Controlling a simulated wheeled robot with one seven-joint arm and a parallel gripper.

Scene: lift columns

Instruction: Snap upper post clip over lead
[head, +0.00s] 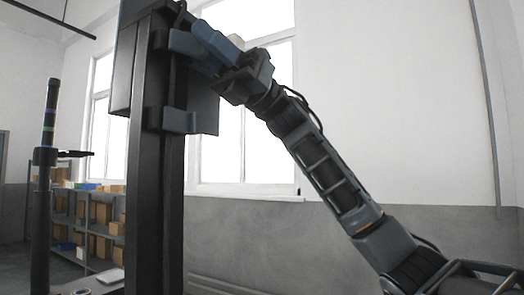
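A tall dark post (145,200) stands left of the middle, with a dark panel behind it. The upper post clip (176,42) is a grey-blue bracket near the top of the post. A similar lower clip (172,121) sits further down. A dark lead (180,9) shows at the top of the post; its path down the dark post is hard to make out. My gripper (208,42) reaches up from the right, its blue fingers beside or against the upper clip. Whether the fingers are open or shut, and whether they touch the clip, I cannot tell.
A thinner dark pole (41,220) with coloured bands and a side arm stands at the far left. Shelves (95,225) with several boxes stand behind. Windows (243,120) and a grey-white wall form the background. The space right of the post below my arm is clear.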

